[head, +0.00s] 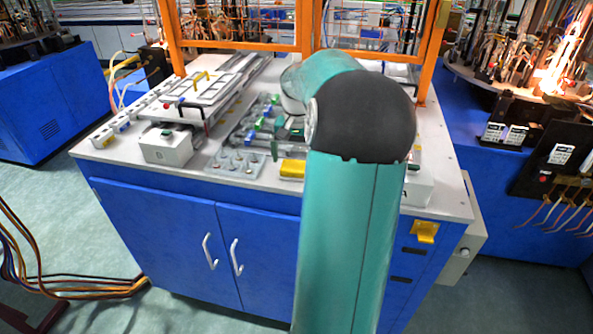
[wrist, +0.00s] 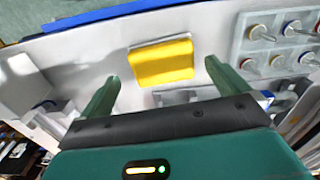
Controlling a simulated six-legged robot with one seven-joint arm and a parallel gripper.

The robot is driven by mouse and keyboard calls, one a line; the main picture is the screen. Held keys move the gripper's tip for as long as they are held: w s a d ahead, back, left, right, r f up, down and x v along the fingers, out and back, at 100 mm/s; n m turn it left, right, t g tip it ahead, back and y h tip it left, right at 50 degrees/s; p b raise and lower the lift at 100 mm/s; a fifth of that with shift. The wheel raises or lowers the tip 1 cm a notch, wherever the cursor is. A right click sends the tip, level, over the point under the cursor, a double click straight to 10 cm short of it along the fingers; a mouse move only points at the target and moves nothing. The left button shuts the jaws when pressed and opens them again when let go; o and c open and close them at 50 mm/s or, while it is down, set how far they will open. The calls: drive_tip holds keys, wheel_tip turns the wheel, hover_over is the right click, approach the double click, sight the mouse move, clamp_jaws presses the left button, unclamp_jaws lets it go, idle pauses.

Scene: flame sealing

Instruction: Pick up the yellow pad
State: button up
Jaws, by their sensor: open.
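The yellow pad (wrist: 161,63) lies on the white top of the bench, near its front edge. In the head view the pad (head: 292,169) sits just left of my teal arm. In the wrist view my gripper (wrist: 161,73) is open, its two green fingers apart and pointing toward the pad. The pad appears between and just beyond the fingertips, with no contact that I can see.
A grey plate with several round posts (wrist: 280,45) stands beside the pad. A white box (head: 166,146) and a long tray fixture (head: 212,85) are farther left on the bench. An orange frame (head: 240,46) rises at the back. Blue cabinet doors (head: 255,255) are below.

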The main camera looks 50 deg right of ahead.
sight(296, 165)
wheel_tip(296, 165, down, 4)
drive_tip(key=shift+w+f, duration=0.1)
drive_tip(key=shift+w, duration=0.05)
drive_tip(key=c, duration=0.9)
drive_tip(key=shift+c, duration=0.2)
drive_tip(key=shift+r, duration=0.5)
wheel_tip(296, 165, up, 2)
drive_tip(key=shift+r, duration=0.15)
drive_tip(key=s+d+r, duration=0.3)
drive_tip(key=s+r, duration=0.7)
drive_tip(key=s, duration=0.3)
drive_tip(key=shift+s+d, duration=0.25)
drive_tip(key=shift+d, duration=0.05)
